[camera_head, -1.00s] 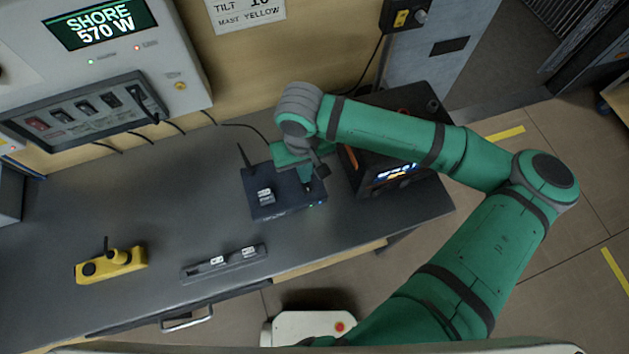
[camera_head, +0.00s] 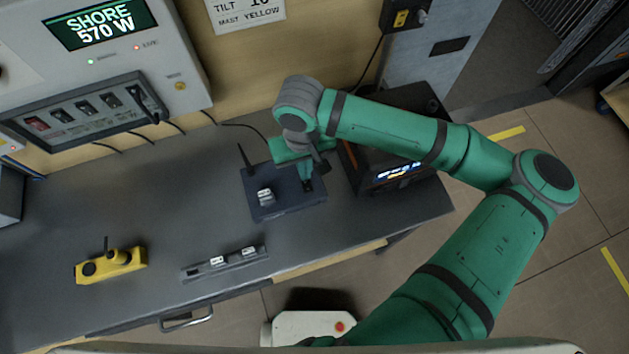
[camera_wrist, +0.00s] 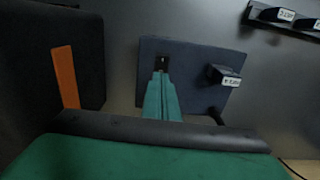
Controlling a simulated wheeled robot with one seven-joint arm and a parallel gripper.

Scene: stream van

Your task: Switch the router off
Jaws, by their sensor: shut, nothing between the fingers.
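The router (camera_head: 284,207) is a flat dark blue box with a black antenna, on the grey worktop. It also shows in the wrist view (camera_wrist: 190,52). A small black rocker switch (camera_wrist: 163,62) with a white mark sits on its top. My gripper (camera_head: 306,184) is shut and empty, pointing down at that switch. In the wrist view its green fingertips (camera_wrist: 160,76) are at the switch's near edge; I cannot tell whether they touch it. A labelled plug-like piece (camera_head: 265,196) stands on the router beside the switch. No lit lamps show on the router's front edge.
A black unit with a lit display (camera_head: 397,175) stands close to the right of the router. A yellow device (camera_head: 111,265) and a dark strip with labelled pieces (camera_head: 225,263) lie on the worktop. A power panel (camera_head: 98,60) hangs at the back left.

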